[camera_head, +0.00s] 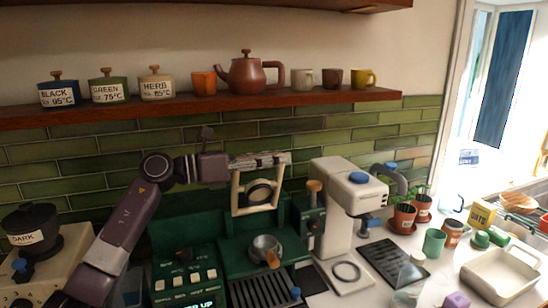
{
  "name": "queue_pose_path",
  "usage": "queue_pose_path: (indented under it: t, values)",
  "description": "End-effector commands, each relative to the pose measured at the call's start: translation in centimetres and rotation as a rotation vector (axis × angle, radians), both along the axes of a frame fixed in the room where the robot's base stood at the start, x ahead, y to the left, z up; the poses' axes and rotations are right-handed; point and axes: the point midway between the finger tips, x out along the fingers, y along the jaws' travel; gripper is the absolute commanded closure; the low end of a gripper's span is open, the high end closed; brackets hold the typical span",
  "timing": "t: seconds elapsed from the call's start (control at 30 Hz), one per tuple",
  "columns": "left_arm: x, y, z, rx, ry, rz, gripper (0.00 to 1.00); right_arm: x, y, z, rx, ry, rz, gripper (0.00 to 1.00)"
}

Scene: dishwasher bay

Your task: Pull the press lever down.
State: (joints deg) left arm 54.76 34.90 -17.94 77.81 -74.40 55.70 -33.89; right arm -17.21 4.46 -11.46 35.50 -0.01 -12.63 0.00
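My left gripper (280,160) is level, pointing right from the end of my purple arm, above the dark green machine (215,255). A lever with an orange-brown knob (314,186) stands upright at the machine's right side, a little right of and below the gripper. It looks like the press lever, though I cannot be sure. No hand is seen on it. My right gripper is out of view.
A white machine (340,210) stands close to the knobbed lever. A wooden shelf (200,107) with jars, a teapot and cups runs above. A black tray (393,262), several pots and a cream basin (500,275) lie to the right. A dark hopper (32,228) stands at left.

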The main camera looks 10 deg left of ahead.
Motion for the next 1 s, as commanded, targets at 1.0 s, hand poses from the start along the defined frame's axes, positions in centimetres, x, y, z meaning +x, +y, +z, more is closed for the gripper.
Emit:
queue_pose_path:
  t: [1.0]
  values:
    - [-1.7, -1.2, -2.2, 0.089, -0.126, -0.005, 1.0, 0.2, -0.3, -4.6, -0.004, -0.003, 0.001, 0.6]
